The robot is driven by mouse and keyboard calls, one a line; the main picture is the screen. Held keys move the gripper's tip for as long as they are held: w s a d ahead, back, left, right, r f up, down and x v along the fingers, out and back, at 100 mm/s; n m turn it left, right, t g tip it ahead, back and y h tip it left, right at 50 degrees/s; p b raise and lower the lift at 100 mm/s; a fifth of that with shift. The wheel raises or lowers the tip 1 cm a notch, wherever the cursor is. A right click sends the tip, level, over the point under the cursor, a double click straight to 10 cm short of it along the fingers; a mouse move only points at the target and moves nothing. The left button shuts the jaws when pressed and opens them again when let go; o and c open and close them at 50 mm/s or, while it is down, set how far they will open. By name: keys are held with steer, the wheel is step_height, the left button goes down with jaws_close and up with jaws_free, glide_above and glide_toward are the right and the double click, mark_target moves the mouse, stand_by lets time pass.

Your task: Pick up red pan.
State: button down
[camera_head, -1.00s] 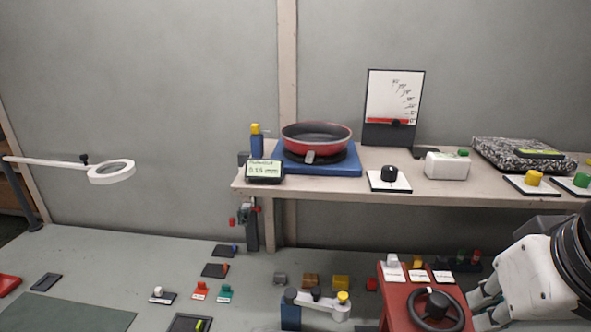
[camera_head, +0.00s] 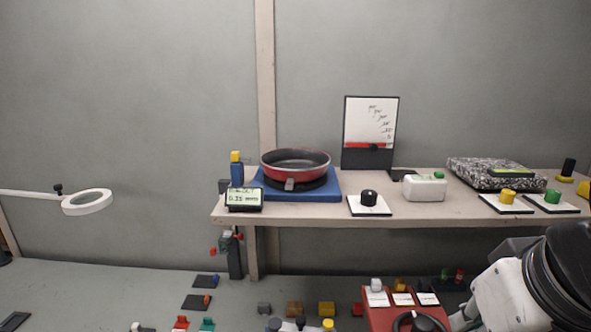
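The red pan (camera_head: 295,164) with a dark inside sits upright on a blue base (camera_head: 330,190) at the left part of the raised shelf. A short grey tab shows at its front; no long handle can be made out.
The shelf (camera_head: 300,216) also bears a small display (camera_head: 244,199), a blue bottle (camera_head: 237,174), a black knob (camera_head: 369,198), a white canister (camera_head: 424,188) and a speckled slab (camera_head: 480,172). A red stand (camera_head: 385,321) is below. A ring lamp (camera_head: 88,202) juts in at left.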

steer(key=c, duration=1.8)
jaws_free()
steer(key=shift+w+r, duration=0.1)
steer(key=shift+r, duration=0.05)
steer(key=shift+o, duration=0.4)
steer(key=w+a+r+m, duration=0.1)
steer(key=w+r+m, duration=0.1)
steer(key=w+r, duration=0.4)
steer(key=shift+a+y, duration=0.3)
step_height(320, 180, up, 12)
steer(key=m+g+y+p, duration=0.2)
steer(key=m, duration=0.6)
glide_above(316, 170)
steer(key=s+d, duration=0.3)
steer(key=x, duration=0.8)
steer(key=shift+a+f, duration=0.1)
steer(key=p+x, duration=0.1)
steer(key=x, duration=0.3)
steer(key=shift+s+f, duration=0.1)
steer(key=shift+f, duration=0.05)
steer(key=shift+w+f, duration=0.25)
steer(key=shift+f, duration=0.25)
